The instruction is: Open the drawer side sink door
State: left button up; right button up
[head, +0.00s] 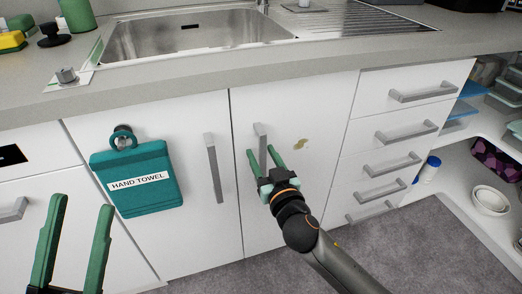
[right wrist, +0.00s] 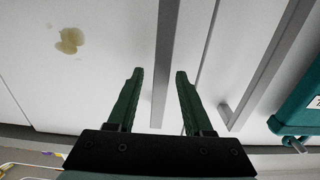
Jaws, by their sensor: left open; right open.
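The drawer side sink door (head: 310,112) is a white panel under the sink, left of the drawer stack, and looks closed. Its grey vertical bar handle (head: 260,133) is near the door's left edge. My right gripper (head: 263,158) is open at this handle, and its fingers hide the lower part. In the right wrist view the handle (right wrist: 166,55) runs between the two green fingers (right wrist: 159,74), which are apart and not clamped on it. My left gripper (head: 82,203) is open and empty at the lower left.
The left sink door has its own handle (head: 213,168) and a teal hand towel (head: 135,180) on a hook. Drawers with bar handles (head: 407,133) stand to the right, then open shelves with bowls (head: 490,200). The grey floor (head: 400,250) in front looks clear.

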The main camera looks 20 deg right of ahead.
grip_shut()
dwell(0.4)
dwell(1.1)
